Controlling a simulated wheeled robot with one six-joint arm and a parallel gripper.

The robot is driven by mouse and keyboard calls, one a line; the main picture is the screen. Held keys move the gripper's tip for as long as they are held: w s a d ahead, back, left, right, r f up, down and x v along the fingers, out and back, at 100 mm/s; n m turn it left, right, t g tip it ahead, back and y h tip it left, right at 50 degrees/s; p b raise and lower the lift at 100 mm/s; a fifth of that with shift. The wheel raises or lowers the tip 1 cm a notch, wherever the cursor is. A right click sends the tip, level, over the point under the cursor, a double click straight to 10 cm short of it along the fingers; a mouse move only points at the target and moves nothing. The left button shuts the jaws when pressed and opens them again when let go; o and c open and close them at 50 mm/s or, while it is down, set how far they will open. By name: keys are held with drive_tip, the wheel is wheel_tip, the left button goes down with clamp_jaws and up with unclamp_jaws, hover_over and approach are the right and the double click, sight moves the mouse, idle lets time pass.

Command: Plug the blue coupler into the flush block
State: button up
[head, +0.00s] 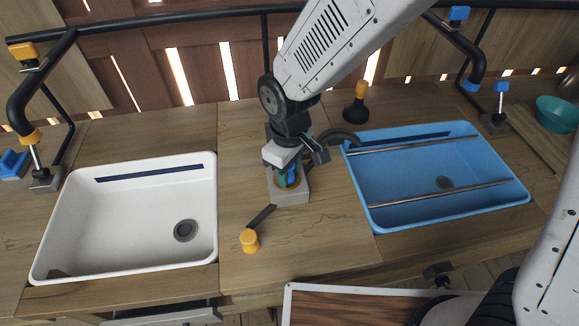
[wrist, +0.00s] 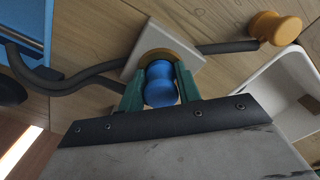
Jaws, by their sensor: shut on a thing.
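My gripper (head: 289,177) is shut on the blue coupler (head: 293,174), just over the pale flush block (head: 291,196) between the two basins. In the wrist view the blue coupler (wrist: 160,88) sits between the two green fingers of my gripper (wrist: 160,82). Its far end lines up with the brown-orange ring on the flush block (wrist: 138,62). The end of the coupler is hidden, so I cannot tell whether it is in the socket or just above it.
A white basin (head: 70,215) stands left and a blue basin (head: 400,225) right. An orange knob (head: 250,241) on a dark hose lies in front of the block. A dark, orange-topped plunger-like thing (head: 357,112) stands behind. Dark hoses (wrist: 95,75) run beside the block.

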drive_tip(key=shift+s+d+f, duration=0.25)
drive_tip(key=shift+f, duration=0.3)
drive_tip(key=shift+a+r, duration=0.1)
drive_tip(key=shift+r, duration=0.2)
idle(1.4)
drive_tip(key=shift+w+r, duration=0.1)
drive_tip(key=shift+r, duration=0.05)
drive_tip(key=shift+r, duration=0.35)
drive_tip(key=shift+w+a+r, duration=0.2)
drive_tip(key=shift+r, duration=0.05)
idle(0.5)
drive_tip(key=shift+f, duration=0.5)
idle(1.0)
